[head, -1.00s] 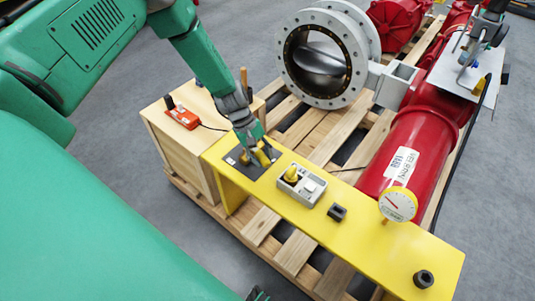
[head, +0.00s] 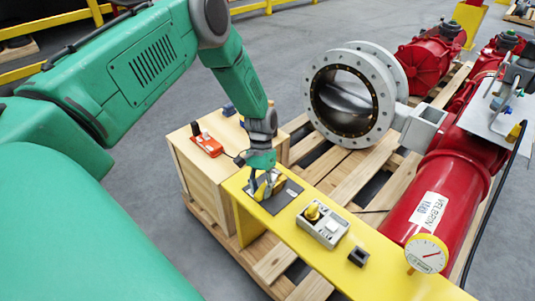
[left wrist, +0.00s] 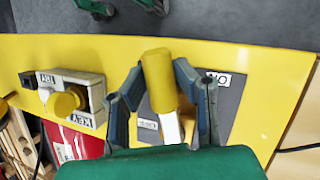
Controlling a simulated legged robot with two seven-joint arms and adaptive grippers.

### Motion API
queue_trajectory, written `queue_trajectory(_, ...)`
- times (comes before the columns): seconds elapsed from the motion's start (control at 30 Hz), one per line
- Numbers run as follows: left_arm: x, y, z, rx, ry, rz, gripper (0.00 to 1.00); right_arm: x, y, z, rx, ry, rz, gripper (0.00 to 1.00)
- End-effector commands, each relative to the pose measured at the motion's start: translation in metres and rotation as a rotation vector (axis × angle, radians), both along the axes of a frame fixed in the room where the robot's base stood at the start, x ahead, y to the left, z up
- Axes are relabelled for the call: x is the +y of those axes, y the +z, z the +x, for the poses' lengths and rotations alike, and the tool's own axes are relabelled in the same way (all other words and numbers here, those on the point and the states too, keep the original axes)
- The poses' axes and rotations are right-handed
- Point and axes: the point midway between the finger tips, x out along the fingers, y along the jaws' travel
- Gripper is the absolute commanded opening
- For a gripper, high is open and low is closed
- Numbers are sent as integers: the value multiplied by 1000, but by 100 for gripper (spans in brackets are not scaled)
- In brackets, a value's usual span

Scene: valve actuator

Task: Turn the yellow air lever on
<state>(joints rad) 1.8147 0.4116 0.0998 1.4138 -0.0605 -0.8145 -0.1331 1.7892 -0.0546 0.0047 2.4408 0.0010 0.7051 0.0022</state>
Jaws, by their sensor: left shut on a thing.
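The yellow air lever (left wrist: 160,80) has a yellow grip on a pale shaft. It stands over a dark grey plate (left wrist: 228,95) with small labels, one of which seems to read ON upside down. In the head view the plate lies at the far left end of the yellow bench (head: 398,268). My left gripper (head: 266,186) reaches down from above and is shut on the lever. In the left wrist view its fingers (left wrist: 160,85) lie on both sides of the yellow grip. The lever's foot is partly hidden. My right gripper is out of view.
A grey box with a yellow knob (head: 312,212) and a small black block (head: 359,256) stand along the bench. Behind are a pressure gauge (head: 427,254), the red actuator (head: 440,200) and the round grey valve (head: 350,95). An orange device (head: 207,145) lies on a wooden crate.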

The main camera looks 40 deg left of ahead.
Motion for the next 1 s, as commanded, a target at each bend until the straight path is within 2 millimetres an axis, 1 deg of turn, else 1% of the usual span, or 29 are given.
queue_trajectory(0.03, 5, 1, 6, -17, -32, 7, 0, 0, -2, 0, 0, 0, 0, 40)
queue_trajectory(0.2, 11, 1, 6, -19, -138, 6, 0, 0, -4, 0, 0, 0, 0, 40)
queue_trajectory(0.4, 16, 1, 7, -19, -216, 6, 0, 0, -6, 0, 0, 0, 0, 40)
queue_trajectory(0.6, 18, 2, 7, -18, -252, 4, 0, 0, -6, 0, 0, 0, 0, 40)
queue_trajectory(1.0, 18, 2, 7, -19, -258, 3, 0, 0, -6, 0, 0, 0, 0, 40)
